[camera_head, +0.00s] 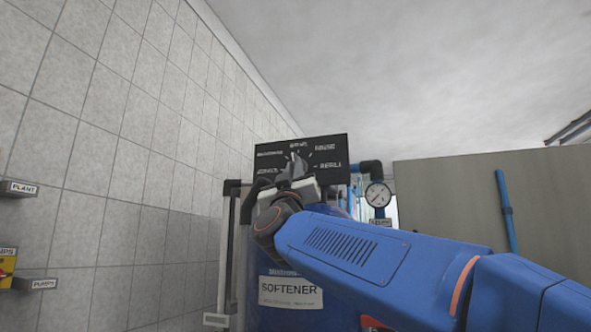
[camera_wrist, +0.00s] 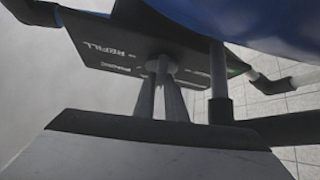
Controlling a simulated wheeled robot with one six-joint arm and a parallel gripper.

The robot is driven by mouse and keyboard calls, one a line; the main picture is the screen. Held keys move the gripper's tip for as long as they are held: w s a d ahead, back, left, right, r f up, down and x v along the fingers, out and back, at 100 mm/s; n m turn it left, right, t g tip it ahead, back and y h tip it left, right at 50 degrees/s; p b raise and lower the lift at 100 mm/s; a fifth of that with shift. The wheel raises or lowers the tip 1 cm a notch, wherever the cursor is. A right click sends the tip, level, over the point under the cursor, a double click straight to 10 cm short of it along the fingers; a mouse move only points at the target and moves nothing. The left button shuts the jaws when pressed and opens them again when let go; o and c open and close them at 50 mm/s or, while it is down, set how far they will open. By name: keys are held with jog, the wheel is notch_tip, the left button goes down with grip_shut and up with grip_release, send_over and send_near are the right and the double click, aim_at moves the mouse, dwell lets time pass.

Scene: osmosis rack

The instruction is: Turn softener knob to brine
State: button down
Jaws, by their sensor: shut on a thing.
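The softener's black control panel (camera_head: 332,172) sits on top of the blue softener tank (camera_head: 262,265). White labels ring its dial, several blurred; "REFILL" is at the right and a label that looks like "BRINE" is at the top. The grey knob (camera_head: 296,162) is at the dial's middle, partly hidden by my gripper (camera_head: 291,175). In the wrist view, the two fingers of my gripper (camera_wrist: 161,78) are shut on the knob (camera_wrist: 160,64), one on each side. The panel (camera_wrist: 105,58) shows tilted there. I cannot tell exactly which label the knob points at.
A pressure gauge (camera_head: 378,194) and dark pipe stand just right of the panel. A grey frame post (camera_head: 227,250) is at the left, near the tiled wall (camera_head: 110,130). A beige cabinet (camera_head: 450,195) with a blue pipe (camera_head: 506,210) is at the right.

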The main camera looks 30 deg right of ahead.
jog(key=shift+w+a+m+g+h, duration=0.1)
jog(key=shift+m+g+h, duration=1.55)
jog(key=shift+m, duration=1.15)
jog(key=c, duration=1.8)
grip_release()
jog(key=v, duration=1.7)
jog(key=shift+f, duration=0.2)
jog(key=shift+a, duration=0.15)
jog(key=shift+w, duration=0.1)
